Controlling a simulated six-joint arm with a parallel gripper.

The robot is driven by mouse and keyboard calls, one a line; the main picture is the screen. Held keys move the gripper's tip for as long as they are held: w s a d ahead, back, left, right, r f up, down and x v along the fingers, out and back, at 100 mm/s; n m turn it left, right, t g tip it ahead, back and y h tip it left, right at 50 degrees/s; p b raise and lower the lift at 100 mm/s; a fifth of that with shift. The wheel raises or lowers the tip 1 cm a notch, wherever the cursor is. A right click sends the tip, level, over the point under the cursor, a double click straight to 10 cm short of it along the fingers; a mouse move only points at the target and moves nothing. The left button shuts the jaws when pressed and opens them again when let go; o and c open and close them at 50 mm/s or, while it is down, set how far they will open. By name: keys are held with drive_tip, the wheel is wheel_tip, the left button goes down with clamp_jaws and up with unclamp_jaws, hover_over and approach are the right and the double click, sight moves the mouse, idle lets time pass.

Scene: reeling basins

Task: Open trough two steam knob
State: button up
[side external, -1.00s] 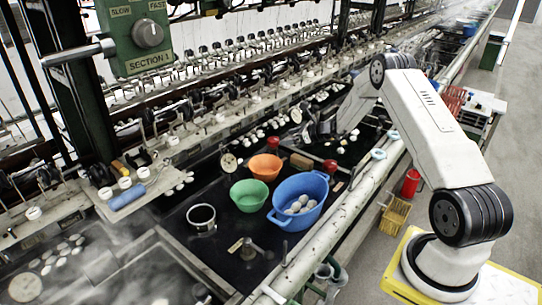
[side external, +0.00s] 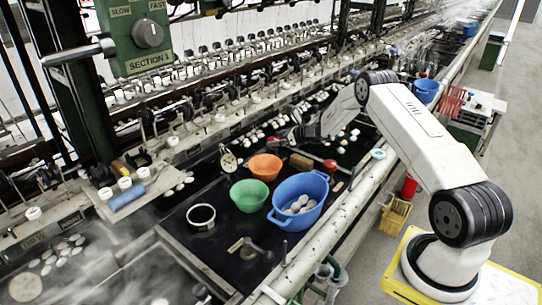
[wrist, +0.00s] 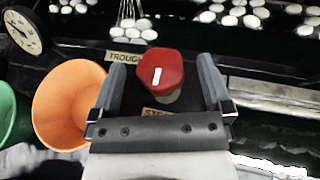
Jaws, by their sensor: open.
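A red steam knob (wrist: 160,73) with a white mark lies between the two fingers of my gripper (wrist: 161,66) in the wrist view. The fingers are open, one on each side of it, with gaps showing on both sides. The label behind it reads "TROUGH"; its number is hidden. The label in front, starting "STE", is partly covered by my gripper. In the side external view my gripper (side external: 283,138) is over the panel behind the orange bowl, and this knob is mostly hidden there. Another red knob (side external: 330,165) stands nearer, beside the blue basin.
An orange bowl (wrist: 66,100) sits close left of my gripper, with a green bowl (side external: 249,195) and blue basin (side external: 283,216) nearer. A round dial gauge (wrist: 22,32) stands at the left. White cocoons (wrist: 232,16) float in dark water behind.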

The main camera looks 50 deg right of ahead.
drive_tip(key=shift+x, duration=1)
drive_tip(key=c, duration=1.3)
drive_tip(key=shift+w+n+y, duration=0.1)
drive_tip(key=shift+n+y, duration=0.3)
drive_tip(key=shift+r+n+g+y, duration=0.1)
drive_tip(key=shift+n+g+y, duration=0.7)
drive_tip(key=shift+n+y, duration=0.6)
drive_tip(key=shift+a+n+g+y, duration=0.1)
drive_tip(key=shift+n+g+y, duration=0.4)
drive_tip(key=shift+n+y, duration=0.15)
